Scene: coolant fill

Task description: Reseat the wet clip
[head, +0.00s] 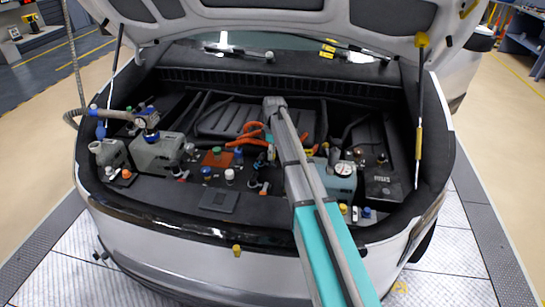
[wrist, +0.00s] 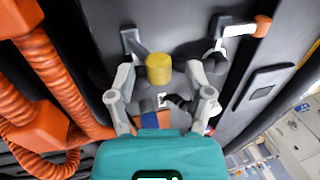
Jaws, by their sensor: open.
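In the wrist view, my gripper (wrist: 160,74) is open, with its two grey fingers spread on either side of a yellow cap (wrist: 158,68). I cannot tell whether they touch it. Just beyond the cap is a dark grey bracket-like clip (wrist: 131,41), angled toward the cap. A second grey fitting (wrist: 218,30) with an orange-tipped stub (wrist: 262,26) lies at upper right. I cannot tell which piece is the wet clip, and no wetness shows. In the head view my arm reaches into the bay, and its links hide most of my gripper.
Orange ribbed hoses (wrist: 45,65) run close on the left in the wrist view. In the head view, a grey tank (head: 158,155) stands left, another tank (head: 338,183) right, beside a fuse box (head: 382,180). The raised lid (head: 300,18) and its strut (head: 419,110) bound the bay.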

